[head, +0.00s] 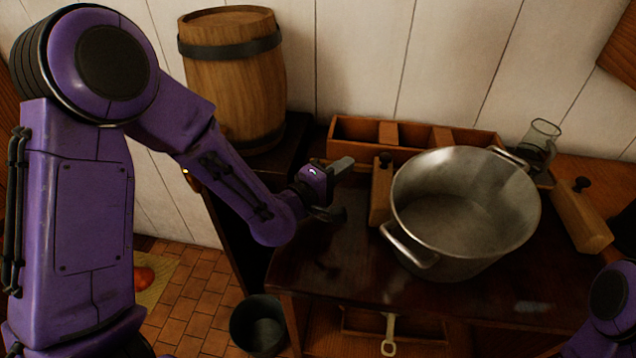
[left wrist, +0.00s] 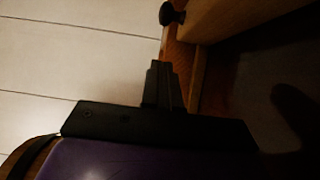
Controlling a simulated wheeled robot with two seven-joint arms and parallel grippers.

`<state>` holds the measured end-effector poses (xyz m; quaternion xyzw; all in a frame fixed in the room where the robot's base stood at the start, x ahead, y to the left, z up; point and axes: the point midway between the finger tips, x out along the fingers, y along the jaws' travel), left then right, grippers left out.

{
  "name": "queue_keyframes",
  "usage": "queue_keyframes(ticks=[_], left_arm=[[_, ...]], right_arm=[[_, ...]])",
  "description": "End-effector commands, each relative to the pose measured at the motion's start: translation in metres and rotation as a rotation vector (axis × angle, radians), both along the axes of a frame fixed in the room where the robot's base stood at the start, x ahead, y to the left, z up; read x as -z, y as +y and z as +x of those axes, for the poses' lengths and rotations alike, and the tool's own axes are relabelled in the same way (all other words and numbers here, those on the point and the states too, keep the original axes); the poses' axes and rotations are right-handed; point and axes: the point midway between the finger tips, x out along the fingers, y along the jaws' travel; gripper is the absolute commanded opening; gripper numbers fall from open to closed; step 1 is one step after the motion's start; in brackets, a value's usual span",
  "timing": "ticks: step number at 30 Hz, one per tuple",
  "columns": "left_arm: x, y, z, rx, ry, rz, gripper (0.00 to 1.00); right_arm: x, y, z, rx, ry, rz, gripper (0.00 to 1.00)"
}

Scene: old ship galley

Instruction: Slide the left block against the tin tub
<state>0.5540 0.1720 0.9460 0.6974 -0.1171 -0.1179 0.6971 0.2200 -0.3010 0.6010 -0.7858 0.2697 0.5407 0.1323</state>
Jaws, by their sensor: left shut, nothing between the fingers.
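The left block (head: 381,192), a wooden block with a dark knob on top, stands on the dark counter at the left of the tin tub (head: 425,246). The tub's rim overlaps it in the head view, so I cannot tell whether they touch. The block's side (left wrist: 240,18) and knob (left wrist: 172,14) show at the upper right of the left wrist view. My left gripper (head: 343,165) is shut and empty, left of the block and apart from it. Its fingers (left wrist: 162,86) point toward the wooden box behind. My right gripper is not in view; only a purple arm part shows lower right.
A long divided wooden box (head: 350,135) lies along the wall behind. A barrel (head: 235,85) stands at the back left. The counter front left of the tub is clear.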

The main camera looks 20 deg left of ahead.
Motion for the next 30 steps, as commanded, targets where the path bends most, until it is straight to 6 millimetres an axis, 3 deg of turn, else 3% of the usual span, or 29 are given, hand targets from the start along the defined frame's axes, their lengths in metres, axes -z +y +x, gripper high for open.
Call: queue_keyframes(ticks=[8, 9, 15, 20, 26, 30], left_arm=[[0.000, 0.019, -0.061, 0.003, 0.001, -0.004, 0.00], [-0.007, 0.019, -0.061, 0.005, 0.004, 0.000, 0.00], [-0.006, 0.023, -0.073, 0.006, 0.003, 0.000, 0.00], [-0.002, 0.025, -0.079, 0.003, 0.002, 0.000, 0.00], [0.001, 0.026, -0.081, 0.003, 0.000, -0.001, 0.00], [-0.017, 0.026, -0.081, 0.003, 0.000, -0.001, 0.00]], right_arm=[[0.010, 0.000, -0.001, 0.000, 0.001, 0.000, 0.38], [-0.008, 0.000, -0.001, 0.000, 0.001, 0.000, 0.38], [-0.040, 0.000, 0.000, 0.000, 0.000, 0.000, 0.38], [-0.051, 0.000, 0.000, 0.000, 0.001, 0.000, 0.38], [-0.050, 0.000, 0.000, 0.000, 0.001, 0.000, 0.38], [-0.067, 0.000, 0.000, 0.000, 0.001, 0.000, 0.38]])
